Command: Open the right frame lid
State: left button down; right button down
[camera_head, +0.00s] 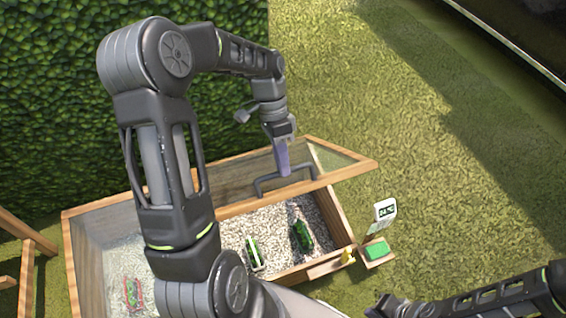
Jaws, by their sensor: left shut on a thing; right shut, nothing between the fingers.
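The right frame lid (347,172) is a glazed panel with a wooden rim. It is tilted up from the wooden cold frame (341,215), and its front rim stands clear of the box's front edge. A grey bar handle (260,188) is on the lid's front rim. My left gripper (283,168) reaches down from above and is shut on the handle. My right arm enters at the lower right; its fingers are outside the picture.
A small wooden shelf (377,259) with a green block (376,250) and a white card (385,211) stands at the right. My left arm hides much of the left compartment. Grass lies clear to the right.

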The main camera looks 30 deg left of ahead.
pick_arm(q)
jog(key=shift+w+a+f, duration=0.2)
jog(key=shift+a+f, duration=0.1)
jog(key=shift+a, duration=0.35)
jog(key=c, duration=1.8)
grip_release()
jog(key=shift+o, duration=0.9)
jog(key=shift+w+f, duration=0.1)
jog(key=shift+f, duration=0.05)
jog(key=shift+o, duration=1.1)
jog(key=shift+d, duration=0.1)
jog(key=p+v, duration=0.1)
jog(key=v, duration=0.7)
jog(key=shift+d, duration=0.15)
